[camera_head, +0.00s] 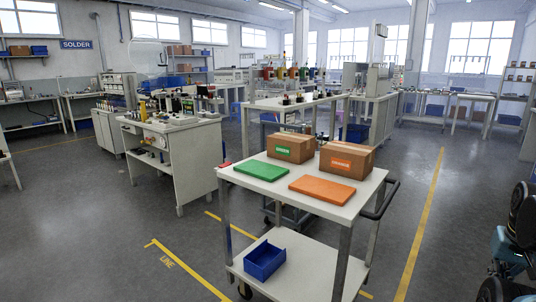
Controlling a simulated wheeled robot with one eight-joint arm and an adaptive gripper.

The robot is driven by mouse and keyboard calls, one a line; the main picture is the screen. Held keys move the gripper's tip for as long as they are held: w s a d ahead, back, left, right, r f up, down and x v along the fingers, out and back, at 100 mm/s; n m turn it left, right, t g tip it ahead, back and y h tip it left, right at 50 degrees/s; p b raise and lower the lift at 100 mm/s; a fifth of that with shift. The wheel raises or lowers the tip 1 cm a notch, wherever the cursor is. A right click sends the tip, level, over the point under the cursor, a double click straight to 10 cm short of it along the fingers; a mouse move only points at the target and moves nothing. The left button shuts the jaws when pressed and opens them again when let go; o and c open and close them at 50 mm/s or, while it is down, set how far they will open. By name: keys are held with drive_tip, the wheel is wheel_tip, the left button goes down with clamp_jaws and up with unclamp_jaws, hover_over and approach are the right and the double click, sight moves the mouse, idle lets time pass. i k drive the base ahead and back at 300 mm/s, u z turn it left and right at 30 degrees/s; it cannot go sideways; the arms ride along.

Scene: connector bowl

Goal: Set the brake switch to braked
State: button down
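A white two-tier cart (272,181) stands in the middle of the view. A small red part (224,165) sits at the left corner of its top; it may be the brake switch, but it is too small to tell its setting. One dark caster (245,290) shows below the cart's lower shelf. My gripper is not in view. Dark and teal parts at the right edge look like my own arm, well apart from the cart.
The cart's top holds a green mat (254,170), an orange mat (322,189) and two cardboard boxes (290,148). A blue bin (264,261) lies on its lower shelf. A workbench (169,150) stands behind left. Floor right of the cart is clear.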

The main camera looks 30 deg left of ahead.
sight(227, 163)
drive_tip(key=z, duration=0.65)
drive_tip(key=k, duration=1.1)
drive_tip(key=u, duration=1.75)
drive_tip(key=i, duration=1)
